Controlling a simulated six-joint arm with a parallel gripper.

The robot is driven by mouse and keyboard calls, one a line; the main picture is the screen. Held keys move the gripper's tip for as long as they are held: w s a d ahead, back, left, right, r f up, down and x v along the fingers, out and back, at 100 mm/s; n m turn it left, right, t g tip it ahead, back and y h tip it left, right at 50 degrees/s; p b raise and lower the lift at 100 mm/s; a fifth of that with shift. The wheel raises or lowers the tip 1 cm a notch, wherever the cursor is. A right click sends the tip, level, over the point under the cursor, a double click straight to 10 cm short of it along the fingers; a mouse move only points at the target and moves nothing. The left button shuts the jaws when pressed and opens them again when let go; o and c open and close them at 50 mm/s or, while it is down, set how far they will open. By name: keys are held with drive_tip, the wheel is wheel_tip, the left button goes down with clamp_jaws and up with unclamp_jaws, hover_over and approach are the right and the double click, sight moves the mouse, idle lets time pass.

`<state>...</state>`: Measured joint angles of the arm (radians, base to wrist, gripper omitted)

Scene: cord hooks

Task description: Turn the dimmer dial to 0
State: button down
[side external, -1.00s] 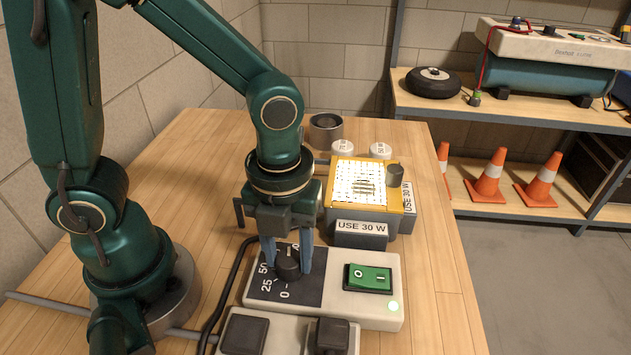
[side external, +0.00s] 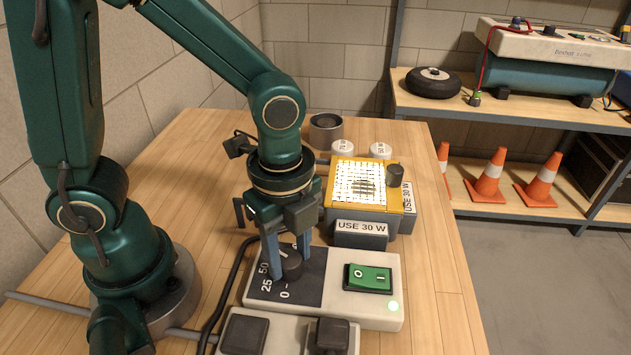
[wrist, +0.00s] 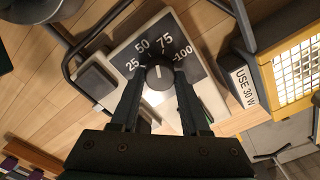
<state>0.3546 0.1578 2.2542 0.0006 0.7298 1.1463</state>
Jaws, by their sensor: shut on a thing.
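The dimmer dial (side external: 291,268) is a dark round knob on a black scale panel on the pale control box (side external: 340,312). It also shows in the wrist view (wrist: 158,74), with a short white mark that points roughly between 50 and 75. The numbers 25, 50, 75 and 100 are readable there; the 0 shows only in the side view. My gripper (side external: 289,262) points down over the panel and is shut on the dial, one finger on each side. In the wrist view both fingers (wrist: 158,77) flank the knob.
A yellow-framed lamp with a grid (side external: 360,182) stands behind, labelled USE 30 W. A socket strip (side external: 284,335) lies in front. A black cord (side external: 222,290) runs along the left.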

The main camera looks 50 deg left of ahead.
sight(290, 257)
drive_tip(key=n, duration=0.5)
drive_tip(key=shift+n, duration=0.3)
drive_tip(key=n, duration=0.6)
drive_tip(key=shift+w, duration=0.1)
drive_tip(key=n, duration=0.5)
drive_tip(key=shift+n, duration=0.4)
drive_tip(key=n, duration=0.5)
drive_tip(key=shift+a+n, duration=0.1)
drive_tip(key=shift+n, duration=0.2)
drive_tip(key=shift+c, duration=1.9)
unclamp_jaws()
drive_tip(key=shift+r, duration=2.6)
